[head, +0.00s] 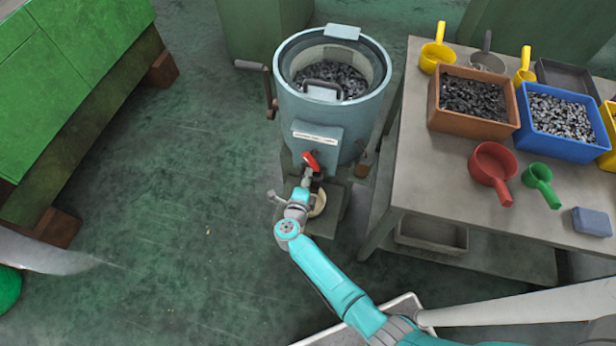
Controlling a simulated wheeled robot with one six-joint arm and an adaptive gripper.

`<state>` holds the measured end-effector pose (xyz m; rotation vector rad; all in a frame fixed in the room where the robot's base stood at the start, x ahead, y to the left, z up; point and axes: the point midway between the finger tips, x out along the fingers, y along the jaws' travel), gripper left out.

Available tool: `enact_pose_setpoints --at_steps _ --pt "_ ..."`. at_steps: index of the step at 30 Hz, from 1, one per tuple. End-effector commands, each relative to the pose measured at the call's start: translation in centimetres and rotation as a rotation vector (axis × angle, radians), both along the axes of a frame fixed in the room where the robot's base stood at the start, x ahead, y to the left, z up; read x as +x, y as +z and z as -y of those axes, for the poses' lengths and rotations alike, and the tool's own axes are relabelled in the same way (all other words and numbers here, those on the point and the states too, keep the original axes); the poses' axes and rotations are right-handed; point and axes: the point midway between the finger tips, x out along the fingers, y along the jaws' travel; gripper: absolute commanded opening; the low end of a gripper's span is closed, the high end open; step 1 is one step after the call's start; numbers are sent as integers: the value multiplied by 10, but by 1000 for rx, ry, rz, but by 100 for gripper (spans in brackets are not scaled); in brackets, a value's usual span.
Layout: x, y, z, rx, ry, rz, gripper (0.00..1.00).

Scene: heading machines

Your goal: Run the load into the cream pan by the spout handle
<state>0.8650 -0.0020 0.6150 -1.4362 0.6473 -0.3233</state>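A grey-blue round drum machine (302,110) stands in the middle and holds a load of dark metal pieces (345,76). A red spout handle (311,160) sticks out low on its front, below a labelled box. My gripper (308,178) is right at the handle, seen from above and behind. Its fingers are small and partly hidden, so I cannot tell if they are closed on the handle. The cream pan (319,204) is on the low stand below the spout, mostly hidden by my wrist. I cannot see what is inside it.
A grey table (417,180) on the right holds an orange bin (432,112), a blue bin (565,146), a red scoop (492,165) and a green scoop (540,182). A crank (268,88) juts from the drum's left. Green floor at left is clear.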

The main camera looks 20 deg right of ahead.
Motion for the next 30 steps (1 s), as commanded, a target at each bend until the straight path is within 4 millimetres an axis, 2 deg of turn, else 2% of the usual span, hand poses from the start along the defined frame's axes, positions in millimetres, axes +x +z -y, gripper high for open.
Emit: enact_pose_setpoints --at_steps 1,2,11,21,29,30 --pt "0 0 0 0 0 0 8" --pt "0 0 0 0 0 0 0" --pt "-1 0 -1 0 0 0 0" --pt "-31 -1 -22 0 2 -1 0" --pt "-31 -1 -22 0 0 -1 0" --pt "-31 -1 -22 0 0 -1 21"
